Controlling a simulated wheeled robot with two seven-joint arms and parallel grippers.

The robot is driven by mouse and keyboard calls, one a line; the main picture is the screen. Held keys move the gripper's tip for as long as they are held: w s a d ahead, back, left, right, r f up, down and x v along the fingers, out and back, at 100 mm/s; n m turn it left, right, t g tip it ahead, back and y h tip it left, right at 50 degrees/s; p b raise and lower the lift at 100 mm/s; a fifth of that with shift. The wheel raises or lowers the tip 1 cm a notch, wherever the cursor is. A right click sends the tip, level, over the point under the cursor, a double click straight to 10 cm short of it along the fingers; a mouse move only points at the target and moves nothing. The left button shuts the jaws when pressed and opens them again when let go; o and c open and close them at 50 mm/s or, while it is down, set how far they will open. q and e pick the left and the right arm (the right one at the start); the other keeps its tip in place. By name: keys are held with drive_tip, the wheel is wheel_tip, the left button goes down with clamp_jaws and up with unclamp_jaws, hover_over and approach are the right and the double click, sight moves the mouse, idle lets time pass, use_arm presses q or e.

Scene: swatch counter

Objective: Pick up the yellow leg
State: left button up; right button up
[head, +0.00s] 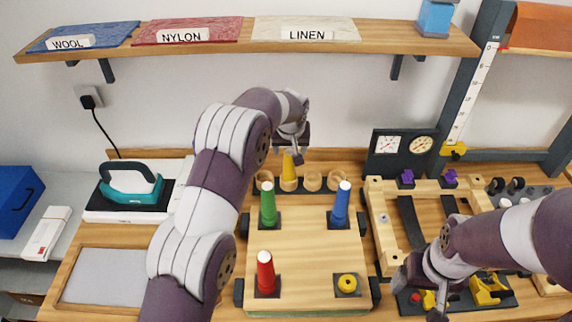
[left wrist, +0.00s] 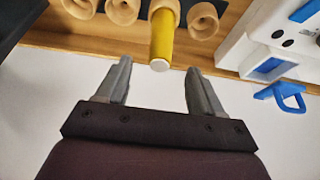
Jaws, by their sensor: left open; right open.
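The yellow leg (head: 289,168) stands in one of the wooden cups at the back of the counter, behind the wooden board. In the left wrist view the yellow leg (left wrist: 161,40) shows with its pale tip toward the gripper, lined up between the fingers but beyond their tips. My left gripper (head: 297,152) is open and empty, close to the leg's top; its fingers also show in the left wrist view (left wrist: 158,75). My right gripper (head: 422,300) is at the lower right over a dark tray with yellow and red parts; its jaws are open.
Empty wooden cups (head: 312,181) flank the yellow leg. An iron (head: 130,184) stands left, a gauge panel (head: 402,153) right.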

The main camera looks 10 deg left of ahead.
sight(289, 152)
use_arm(q)
drive_tip(key=w+f, duration=0.2)
drive_tip(key=shift+a+f, duration=0.3)
drive_tip(key=shift+a, duration=0.1)
drive_tip(key=p+x, duration=0.2)
drive_tip(key=x, duration=0.2)
drive_tip(key=shift+d+r+p, duration=0.1)
drive_tip(key=shift+d+p, duration=0.05)
drive_tip(key=shift+p, duration=0.2)
drive_tip(key=shift+f, duration=0.3)
drive_tip(key=shift+w+f, duration=0.15)
drive_tip(key=shift+f, duration=0.1)
drive_tip(key=c, duration=1.1)
use_arm(e)
drive_tip(key=r, duration=0.1)
drive_tip(key=w+r, duration=0.1)
drive_tip(key=r, duration=0.1)
